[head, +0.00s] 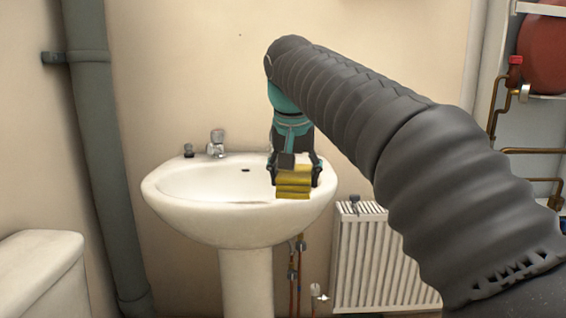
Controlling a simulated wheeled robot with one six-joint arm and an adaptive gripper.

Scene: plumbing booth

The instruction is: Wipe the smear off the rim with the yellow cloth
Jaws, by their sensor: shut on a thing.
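My gripper (294,178) is shut on the yellow cloth (293,187), which looks folded in layers. It is at the right front part of the white basin's rim (170,201). The cloth overlaps the rim in the picture; I cannot tell whether it touches. A thin dark smear (245,202) shows on the front rim, just left of the cloth. The cloth and gripper may hide part of it.
A chrome tap (216,143) and a small dark-topped fitting (188,150) stand at the basin's back. A radiator (370,258) is at lower right, a grey pipe (103,170) at left, and a white cistern (40,270) at lower left. The space left of the cloth over the basin is clear.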

